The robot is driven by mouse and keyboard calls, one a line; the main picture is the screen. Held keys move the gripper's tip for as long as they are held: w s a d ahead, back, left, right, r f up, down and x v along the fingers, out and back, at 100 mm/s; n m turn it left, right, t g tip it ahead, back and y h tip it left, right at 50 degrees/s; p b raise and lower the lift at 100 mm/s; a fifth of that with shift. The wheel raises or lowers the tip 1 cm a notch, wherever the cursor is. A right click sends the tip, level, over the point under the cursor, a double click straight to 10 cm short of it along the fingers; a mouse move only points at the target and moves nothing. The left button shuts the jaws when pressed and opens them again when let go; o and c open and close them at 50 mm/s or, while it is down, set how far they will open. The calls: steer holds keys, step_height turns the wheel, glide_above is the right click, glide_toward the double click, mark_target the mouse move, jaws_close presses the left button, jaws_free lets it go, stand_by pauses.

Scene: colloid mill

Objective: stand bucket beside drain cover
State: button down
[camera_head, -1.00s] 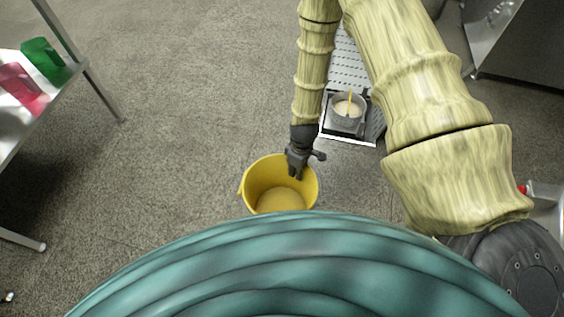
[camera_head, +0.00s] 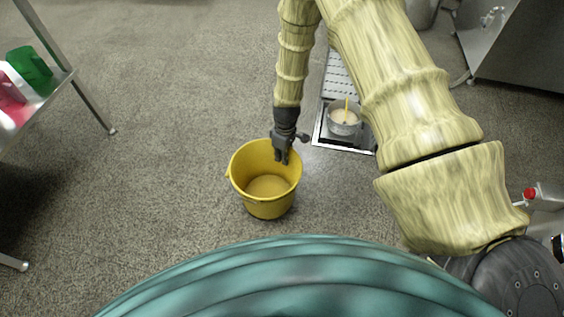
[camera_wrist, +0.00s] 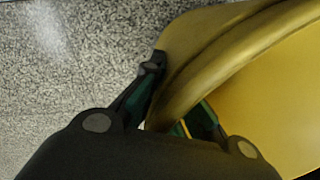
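The yellow bucket (camera_head: 268,207) is upright in the middle of the head view; I cannot tell whether its base touches the floor. My gripper (camera_head: 282,160) is at its far right rim, pointing down. In the wrist view, the fingers straddle the bucket's rim (camera_wrist: 205,62), one outside and one inside, and appear shut on it. The perforated metal drain cover (camera_head: 338,75) lies in the floor, right of and beyond the bucket, partly hidden by my arm. A strip of floor shows between the bucket and the drain's metal frame (camera_head: 343,148).
A grey pot (camera_head: 343,122) with pale contents and a yellow stick stands at the drain's near end. A metal table (camera_head: 62,80) with green and pink items is at left. A red-capped container (camera_head: 545,196) is at right. A steel cabinet (camera_head: 520,50) is at upper right. Floor left of the bucket is clear.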

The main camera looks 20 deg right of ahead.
steer(key=shift+f+b, duration=0.4)
steer(key=shift+f, duration=0.8)
steer(key=c, duration=1.6)
jaws_free()
steer(key=shift+c, duration=0.2)
step_height(320, 180, up, 12)
steer(key=d+p, duration=0.1)
steer(key=p, duration=0.5)
steer(key=shift+w, duration=0.35)
